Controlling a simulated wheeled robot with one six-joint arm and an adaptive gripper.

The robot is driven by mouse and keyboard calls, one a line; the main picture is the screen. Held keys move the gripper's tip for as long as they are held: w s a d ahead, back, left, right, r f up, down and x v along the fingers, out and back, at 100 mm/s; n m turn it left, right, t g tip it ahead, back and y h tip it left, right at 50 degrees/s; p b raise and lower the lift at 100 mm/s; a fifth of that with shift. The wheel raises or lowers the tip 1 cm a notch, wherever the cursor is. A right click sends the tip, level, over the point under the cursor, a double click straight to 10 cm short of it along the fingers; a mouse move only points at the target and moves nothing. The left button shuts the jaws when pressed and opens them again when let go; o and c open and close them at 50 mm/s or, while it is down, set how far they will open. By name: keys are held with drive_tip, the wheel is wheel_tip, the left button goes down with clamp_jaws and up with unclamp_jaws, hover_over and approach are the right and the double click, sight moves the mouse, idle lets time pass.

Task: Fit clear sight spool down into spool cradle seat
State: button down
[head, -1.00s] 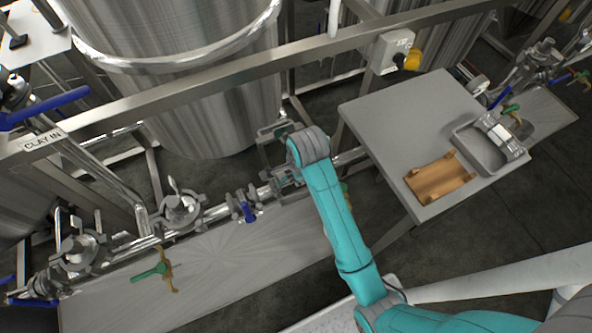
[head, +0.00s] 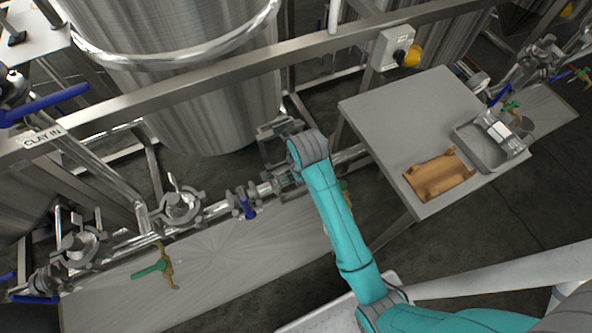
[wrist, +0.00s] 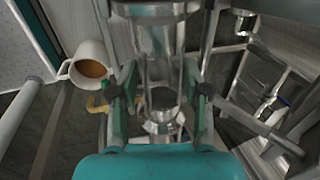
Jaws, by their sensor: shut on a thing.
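My gripper (wrist: 158,92) is shut on the clear sight spool (wrist: 160,62) in the wrist view, with a green finger on each side of it. The spool is a see-through cylinder with metal at its ends. In the head view my gripper (head: 277,150) is at the pipe line, left of the table and mostly hidden by my teal wrist. The spool cannot be made out there. An orange-brown block (head: 440,176) with raised corners lies empty on the table. I cannot tell whether the cradle seat is this block or is in the pipe line under my gripper.
The grey table (head: 395,120) holds a metal tray (head: 480,150) with pale parts. The pipe line has a clamped valve (head: 180,207) and a blue-handled valve (head: 246,205). A steel rail (head: 220,82) crosses before the large tank (head: 195,100). A pale cup (wrist: 88,64) shows in the wrist view.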

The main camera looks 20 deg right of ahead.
drive_tip(key=shift+f, duration=0.8)
drive_tip(key=shift+c, duration=2.2)
unclamp_jaws()
drive_tip(key=v, duration=0.7)
drive_tip(key=shift+r, duration=0.2)
drive_tip(key=shift+s, duration=0.1)
